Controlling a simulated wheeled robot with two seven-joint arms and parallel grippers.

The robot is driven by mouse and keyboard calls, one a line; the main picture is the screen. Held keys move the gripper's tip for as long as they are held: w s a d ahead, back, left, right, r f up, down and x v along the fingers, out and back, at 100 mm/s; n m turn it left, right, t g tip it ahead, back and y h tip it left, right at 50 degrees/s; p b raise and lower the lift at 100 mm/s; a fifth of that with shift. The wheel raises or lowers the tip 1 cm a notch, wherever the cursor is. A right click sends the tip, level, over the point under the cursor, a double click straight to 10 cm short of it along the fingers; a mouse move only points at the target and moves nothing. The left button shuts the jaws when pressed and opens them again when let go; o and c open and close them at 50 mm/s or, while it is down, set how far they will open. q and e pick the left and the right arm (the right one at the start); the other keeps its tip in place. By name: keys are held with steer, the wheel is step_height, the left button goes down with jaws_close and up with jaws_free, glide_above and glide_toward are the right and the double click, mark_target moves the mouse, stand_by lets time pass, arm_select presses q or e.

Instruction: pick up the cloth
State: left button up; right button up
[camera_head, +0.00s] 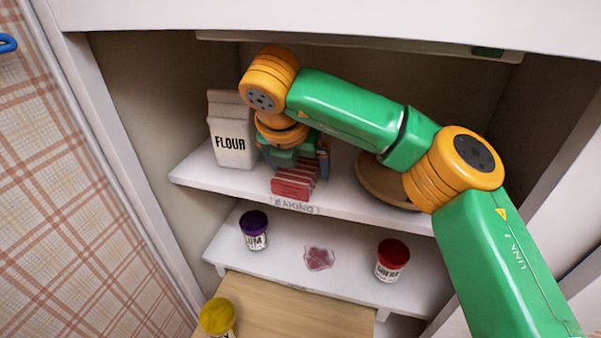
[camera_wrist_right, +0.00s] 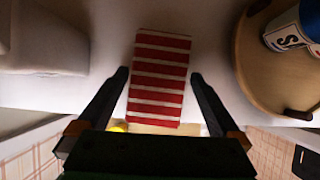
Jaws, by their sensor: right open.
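The cloth (camera_head: 293,182) is red with white stripes and lies folded on the upper shelf, near its front edge. In the right wrist view the cloth (camera_wrist_right: 160,78) stretches away from between the fingers, with its near end between them. My right gripper (camera_head: 296,165) points down over the cloth in the head view, and its body hides the cloth's far part. In the right wrist view my right gripper (camera_wrist_right: 160,75) is open, with one finger on each side of the cloth and a gap to it on both sides. My left gripper is not in view.
A flour bag (camera_head: 231,130) stands left of the gripper on the upper shelf (camera_head: 345,200). A round wooden tray (camera_wrist_right: 243,75) holding a container (camera_wrist_right: 290,30) is at right. Below are a purple-lidded jar (camera_head: 254,230), a red-lidded jar (camera_head: 391,260) and a stain (camera_head: 318,259).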

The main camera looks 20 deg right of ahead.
mark_target(296, 176)
steer(key=shift+f, duration=0.1)
stand_by(0.3)
steer(key=c, duration=1.2)
steer(key=shift+o, duration=0.2)
steer(key=shift+r+p, duration=0.45)
steer(key=s+a+b, duration=0.1)
steer(key=b, duration=0.1)
steer(key=s+b, duration=0.1)
steer(key=shift+s+a+r+b, duration=0.15)
steer(key=shift+s+a+b, duration=0.15)
steer(key=shift+a+b, duration=0.1)
steer(key=s+a+b, duration=0.4)
steer(key=s+a, duration=0.4)
steer(key=s, duration=0.4)
steer(key=shift+s+a+r, duration=0.15)
steer(key=shift+r, duration=0.25)
